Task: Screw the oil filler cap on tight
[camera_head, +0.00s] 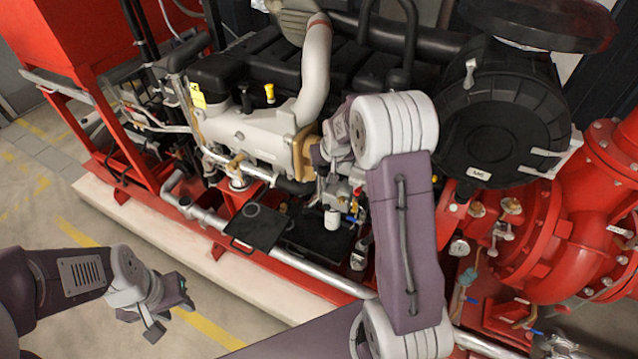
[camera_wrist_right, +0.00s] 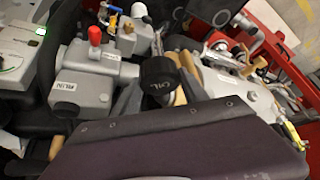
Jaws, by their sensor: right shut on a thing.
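The oil filler cap (camera_wrist_right: 158,76) is black and round with "OIL" lettering on top, in the middle of the right wrist view. My right gripper (camera_wrist_right: 160,92) is shut on it, with a finger on each side. In the head view my right gripper (camera_head: 318,152) is beside the engine's tan part, and its wrist largely hides the cap there. Whether the cap sits on its filler opening is hidden. My left gripper (camera_head: 168,316) is open and empty, low at the left above the floor, away from the engine.
The grey engine (camera_head: 245,140) has a pale curved pipe (camera_head: 315,70) close to my right wrist. A black air filter drum (camera_head: 505,110) stands to the right. Red pump piping (camera_head: 550,240) is at far right. Open floor (camera_head: 60,200) lies at the left.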

